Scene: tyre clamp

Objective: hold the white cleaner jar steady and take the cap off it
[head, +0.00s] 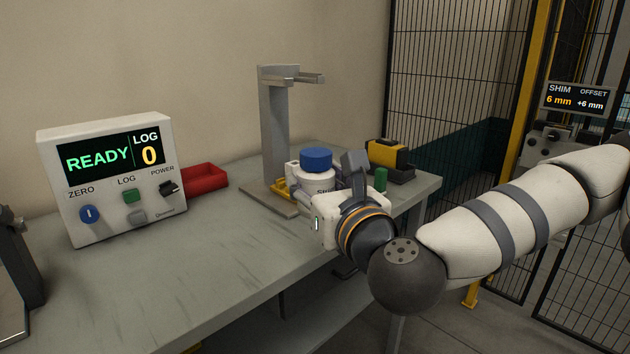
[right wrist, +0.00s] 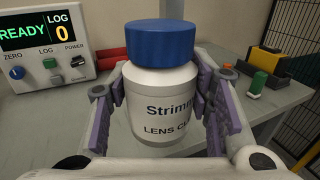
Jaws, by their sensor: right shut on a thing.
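The white cleaner jar (head: 315,174) has a blue cap (head: 316,158) seated on top. It is upright near the right end of the grey table. In the right wrist view the jar (right wrist: 160,103) fills the middle, with a printed label on its front and the cap (right wrist: 161,43) above. My right gripper (right wrist: 165,112) is shut on the jar body, a purple-padded finger at each side, below the cap. In the head view my right gripper (head: 318,190) partly hides the jar's lower part. My left gripper is not in view.
A grey stand (head: 274,130) with a top arm rises behind the jar. A white READY display box (head: 110,175) and a red bin (head: 204,177) are left. A yellow-black block (head: 388,155) and green peg (head: 380,180) are right. The table's middle (head: 215,240) is clear.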

